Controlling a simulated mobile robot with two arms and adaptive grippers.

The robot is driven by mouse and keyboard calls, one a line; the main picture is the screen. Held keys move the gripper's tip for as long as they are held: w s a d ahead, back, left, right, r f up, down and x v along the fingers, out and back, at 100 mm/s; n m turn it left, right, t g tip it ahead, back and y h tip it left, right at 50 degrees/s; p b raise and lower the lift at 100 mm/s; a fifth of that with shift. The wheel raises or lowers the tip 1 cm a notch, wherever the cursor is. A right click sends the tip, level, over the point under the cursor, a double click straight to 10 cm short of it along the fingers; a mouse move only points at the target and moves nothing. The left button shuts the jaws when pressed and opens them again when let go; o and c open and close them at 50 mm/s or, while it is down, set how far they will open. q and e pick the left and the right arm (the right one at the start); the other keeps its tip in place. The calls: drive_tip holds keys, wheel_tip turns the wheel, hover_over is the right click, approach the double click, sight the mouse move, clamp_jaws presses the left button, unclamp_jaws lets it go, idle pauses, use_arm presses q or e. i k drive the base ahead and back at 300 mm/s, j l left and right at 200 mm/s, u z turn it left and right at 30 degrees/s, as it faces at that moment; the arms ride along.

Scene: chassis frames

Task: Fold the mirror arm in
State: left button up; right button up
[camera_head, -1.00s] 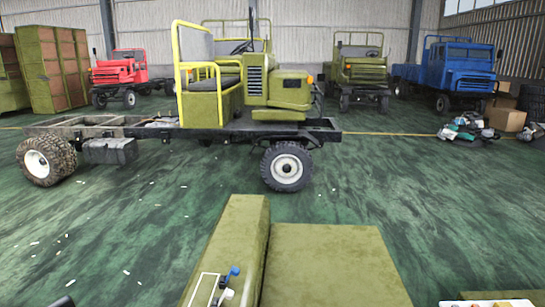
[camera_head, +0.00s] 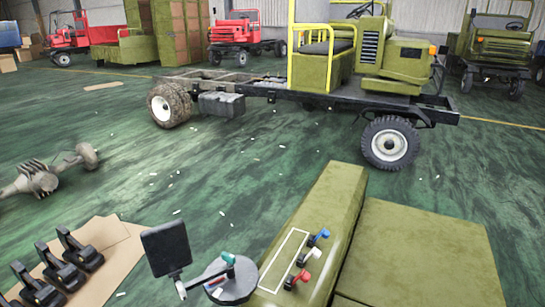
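A dark, flat, squarish panel (camera_head: 167,248) stands tilted at the lower middle left on a thin silver bracket (camera_head: 181,288); it may be the mirror, but I cannot tell for sure. Beside it is a round grey disc (camera_head: 236,283) with a lever that has a green knob (camera_head: 228,258). I cannot tell how the bracket and the disc are joined. Both stand out to the left of an olive-green body (camera_head: 325,215) at the bottom. Neither of my grippers shows in this view.
Blue, white and red levers (camera_head: 311,254) stand on the olive body. Cardboard (camera_head: 122,253) with several black parts (camera_head: 62,265) lies at lower left. A grey axle-like part (camera_head: 45,178) lies on the floor. An olive truck chassis (camera_head: 265,90) stands ahead, with open green floor before it.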

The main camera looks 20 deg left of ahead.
sight(230, 271)
drive_tip(key=j+u, duration=0.1)
drive_tip(key=u, duration=0.35)
drive_tip(key=j+u, duration=0.1)
drive_tip(key=u, duration=0.3)
drive_tip(key=i+u, duration=0.1)
drive_tip(key=u, duration=0.35)
